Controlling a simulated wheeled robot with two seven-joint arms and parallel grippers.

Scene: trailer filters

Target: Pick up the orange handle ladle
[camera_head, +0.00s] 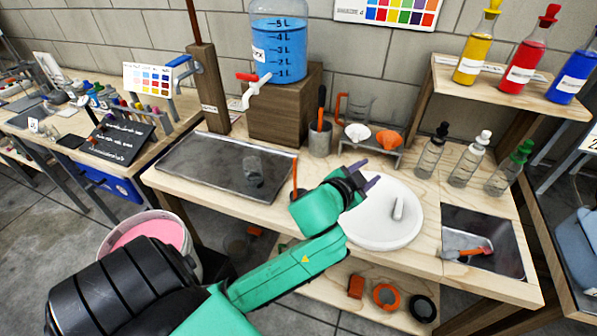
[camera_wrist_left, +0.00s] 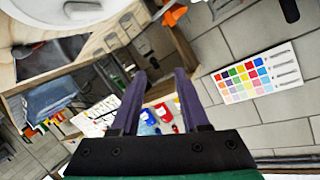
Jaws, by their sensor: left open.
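Several orange-handled tools show in the head view, and I cannot tell for sure which is the ladle. One orange handle (camera_head: 321,106) stands upright in a metal cup (camera_head: 320,139) at the back of the workbench. A thin orange handle (camera_head: 295,176) stands nearer, partly hidden by my left arm. A scoop with an orange handle (camera_head: 472,252) lies on the right metal tray (camera_head: 485,222). My left gripper (camera_head: 367,174) is open and empty above the round white disc (camera_head: 385,238). Its two purple fingers show apart in the left wrist view (camera_wrist_left: 160,88).
Funnels (camera_head: 389,139) stand on a rack at the back. Dropper bottles (camera_head: 470,160) stand at the right. A left metal tray (camera_head: 215,165) holds a grey vessel. A pink bucket (camera_head: 150,232) is on the floor.

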